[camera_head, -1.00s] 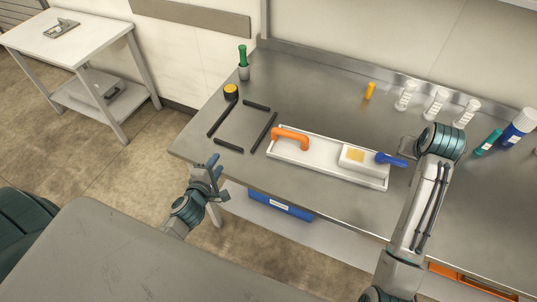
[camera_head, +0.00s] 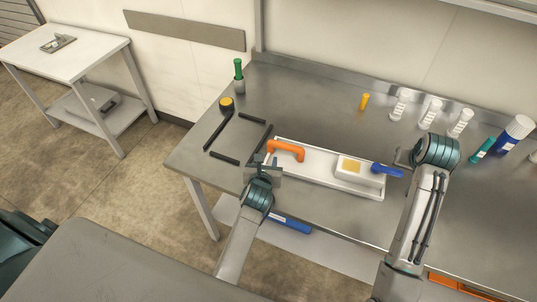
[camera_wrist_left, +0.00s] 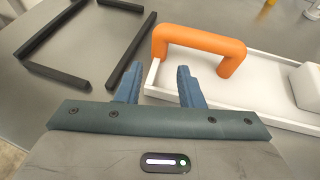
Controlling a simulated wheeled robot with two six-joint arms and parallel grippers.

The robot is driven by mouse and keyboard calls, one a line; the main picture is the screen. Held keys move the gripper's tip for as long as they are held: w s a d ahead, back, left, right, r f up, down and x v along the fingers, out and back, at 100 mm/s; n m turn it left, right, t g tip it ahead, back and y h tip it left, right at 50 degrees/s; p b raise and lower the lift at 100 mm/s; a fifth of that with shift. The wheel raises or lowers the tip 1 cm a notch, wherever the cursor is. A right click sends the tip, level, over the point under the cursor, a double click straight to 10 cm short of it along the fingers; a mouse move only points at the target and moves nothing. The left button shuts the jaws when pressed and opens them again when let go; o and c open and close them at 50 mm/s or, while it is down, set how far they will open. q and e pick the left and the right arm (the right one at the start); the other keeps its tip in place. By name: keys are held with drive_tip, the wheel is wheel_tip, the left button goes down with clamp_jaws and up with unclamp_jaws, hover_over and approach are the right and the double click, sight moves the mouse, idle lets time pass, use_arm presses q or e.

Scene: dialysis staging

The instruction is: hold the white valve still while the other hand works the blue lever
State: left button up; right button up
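The white valve (camera_head: 349,172) is a white block with a yellow patch on top, in the right part of a white tray (camera_head: 318,177) on the steel bench. Its blue lever (camera_head: 387,170) points right. An orange handle (camera_head: 287,148) arches over the tray's left end. My left gripper (camera_head: 266,164) is at the tray's left end, by the orange handle. In the left wrist view its blue fingers (camera_wrist_left: 158,84) are apart and empty, and the white block (camera_wrist_left: 308,86) is at the right edge. My right gripper (camera_head: 403,157) is beside the lever; its fingers are hidden.
Black bars (camera_head: 224,158) form an open outline on the bench left of the tray. A yellow-topped black item (camera_head: 226,103) and a green-topped holder (camera_head: 239,78) stand behind. White-capped vials (camera_head: 429,112), a yellow vial (camera_head: 364,101) and a blue bottle (camera_head: 514,132) stand at the back right.

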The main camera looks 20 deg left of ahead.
sight(270, 150)
use_arm(q)
drive_tip(key=x, duration=0.7)
drive_tip(key=shift+w+a+f, duration=0.1)
drive_tip(key=shift+w, duration=0.2)
clamp_jaws()
idle(0.5)
